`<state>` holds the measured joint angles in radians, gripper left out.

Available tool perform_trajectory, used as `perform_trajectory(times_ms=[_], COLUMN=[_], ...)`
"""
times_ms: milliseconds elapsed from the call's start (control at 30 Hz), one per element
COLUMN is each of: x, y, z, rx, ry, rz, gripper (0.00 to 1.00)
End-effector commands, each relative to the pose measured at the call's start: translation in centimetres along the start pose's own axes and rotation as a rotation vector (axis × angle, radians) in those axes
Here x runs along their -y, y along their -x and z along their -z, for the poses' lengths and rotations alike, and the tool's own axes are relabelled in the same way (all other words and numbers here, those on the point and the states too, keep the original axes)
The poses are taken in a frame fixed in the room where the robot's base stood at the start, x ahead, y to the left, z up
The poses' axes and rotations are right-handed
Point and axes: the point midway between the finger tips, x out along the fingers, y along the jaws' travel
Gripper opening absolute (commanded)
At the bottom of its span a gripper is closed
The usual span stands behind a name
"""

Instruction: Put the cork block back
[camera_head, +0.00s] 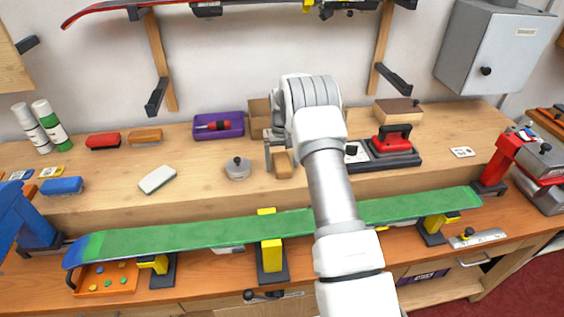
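A small tan block (284,165), which looks like the cork block, is at the back shelf of the bench, directly below my gripper (277,157). One dark finger shows at the block's left side. The other finger is hidden by my wrist and the block. I cannot tell whether the fingers are closed on the block, or whether it touches the wood. An open wooden box (258,107) stands just behind, partly covered by my wrist.
Left of my gripper are a round grey tin (238,169), a purple tray (217,126) and a white block (157,180). A red iron (394,137) sits to the right. A green ski (190,236) lies across yellow supports in front.

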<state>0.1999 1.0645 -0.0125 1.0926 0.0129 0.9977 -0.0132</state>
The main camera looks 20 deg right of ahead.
Motion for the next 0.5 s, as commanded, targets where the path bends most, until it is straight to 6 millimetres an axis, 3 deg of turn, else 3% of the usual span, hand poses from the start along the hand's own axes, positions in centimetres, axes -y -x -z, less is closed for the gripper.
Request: perform_trajectory(times_ms=[333,500], x=[0.0,0.0], y=[0.8,4.0], z=[0.1,0.1], rx=[-0.002,-0.005], ry=[0.0,0.0], rz=[0.0,0.0], gripper=[0.99,0.99])
